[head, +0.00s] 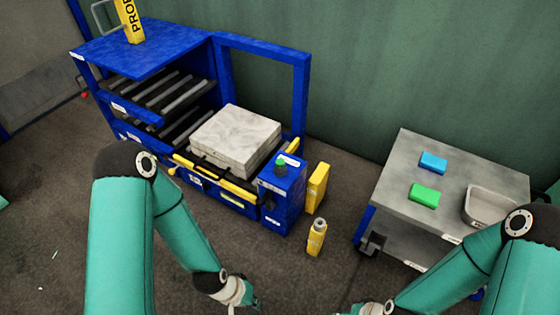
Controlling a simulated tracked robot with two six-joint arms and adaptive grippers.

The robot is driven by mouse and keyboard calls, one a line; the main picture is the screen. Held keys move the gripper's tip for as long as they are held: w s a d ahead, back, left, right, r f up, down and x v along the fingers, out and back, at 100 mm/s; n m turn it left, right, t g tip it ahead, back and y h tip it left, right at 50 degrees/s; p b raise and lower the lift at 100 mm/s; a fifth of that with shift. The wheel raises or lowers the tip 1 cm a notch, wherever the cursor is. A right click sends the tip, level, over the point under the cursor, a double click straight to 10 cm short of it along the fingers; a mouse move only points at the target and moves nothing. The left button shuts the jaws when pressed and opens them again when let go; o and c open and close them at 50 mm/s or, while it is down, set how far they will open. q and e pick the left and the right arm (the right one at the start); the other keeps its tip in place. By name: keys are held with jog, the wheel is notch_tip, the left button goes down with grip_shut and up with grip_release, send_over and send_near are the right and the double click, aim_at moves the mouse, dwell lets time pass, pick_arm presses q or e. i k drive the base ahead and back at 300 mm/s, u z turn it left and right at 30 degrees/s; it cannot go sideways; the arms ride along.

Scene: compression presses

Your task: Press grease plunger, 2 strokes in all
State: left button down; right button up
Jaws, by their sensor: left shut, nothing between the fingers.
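A blue box (285,197) stands at the right front corner of the blue press rack (228,70). A short dark post with a green cap (280,161) sticks up from its top; I take this as the grease plunger, but no label is readable. My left gripper (252,302) is low at the bottom edge of the head view, partly cut off, in front of the box and apart from it. It is shut and empty. My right gripper (362,311) barely shows at the bottom edge, and its fingers cannot be made out.
A grey block (236,137) lies on the rack's lower rollers. A yellow bottle (316,238) stands on the floor, and a yellow panel (318,187) is beside the box. A grey cart (405,150) at right carries blue and green blocks and a tray (480,205).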

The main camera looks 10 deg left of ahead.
aim_at(280, 162)
jog(key=z, duration=0.05)
jog(key=i, duration=0.9)
jog(key=u, duration=0.05)
